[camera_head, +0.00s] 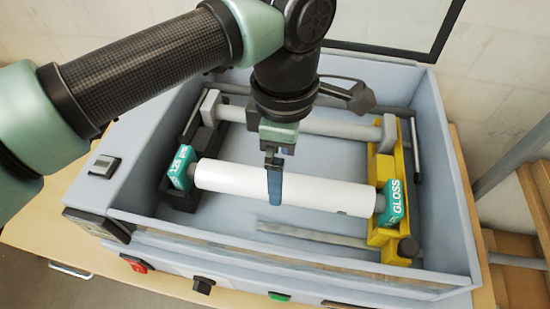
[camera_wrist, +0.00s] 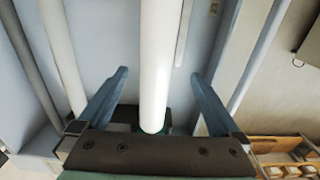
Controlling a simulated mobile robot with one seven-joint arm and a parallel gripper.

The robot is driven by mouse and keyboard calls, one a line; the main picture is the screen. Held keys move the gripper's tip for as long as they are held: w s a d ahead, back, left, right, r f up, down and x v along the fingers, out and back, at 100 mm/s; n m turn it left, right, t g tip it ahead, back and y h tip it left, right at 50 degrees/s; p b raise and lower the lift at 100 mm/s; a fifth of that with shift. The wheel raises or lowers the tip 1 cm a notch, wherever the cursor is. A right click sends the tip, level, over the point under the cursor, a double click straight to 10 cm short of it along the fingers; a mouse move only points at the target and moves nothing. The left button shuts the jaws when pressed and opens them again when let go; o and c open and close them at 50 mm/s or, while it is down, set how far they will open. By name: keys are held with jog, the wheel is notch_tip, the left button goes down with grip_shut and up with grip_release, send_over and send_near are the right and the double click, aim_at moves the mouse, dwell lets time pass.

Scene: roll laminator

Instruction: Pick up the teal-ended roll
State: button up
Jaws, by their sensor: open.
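The teal-ended roll (camera_head: 315,194) is a white cylinder with teal end pieces, the left one (camera_head: 180,167) marked with numbers and the right one (camera_head: 392,204) reading GLOSS. It lies across the grey laminator tray, between a black holder and a yellow holder. My gripper (camera_head: 274,185) is at the roll's middle, pointing down, with one blue finger in front of the roll. In the wrist view the white roll (camera_wrist: 155,60) runs between the two open fingers (camera_wrist: 157,100), with gaps on both sides.
A second pale roll (camera_head: 330,125) with grey ends lies behind, parallel to it. The yellow holder (camera_head: 382,165) stands right and the black holder (camera_head: 203,140) left. The laminator's walls (camera_head: 452,200) surround the rolls. A grey bar (camera_head: 315,237) lies in front.

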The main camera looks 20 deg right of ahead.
jog(key=shift+w+d+f+p, duration=0.15)
jog(key=shift+f+p, duration=0.35)
jog(key=shift+f, duration=1.05)
jog(key=shift+d+f+p, duration=0.15)
jog(key=shift+f+p, duration=0.35)
jog(key=shift+f, duration=1.05)
grip_shut()
jog(key=shift+r, duration=0.1)
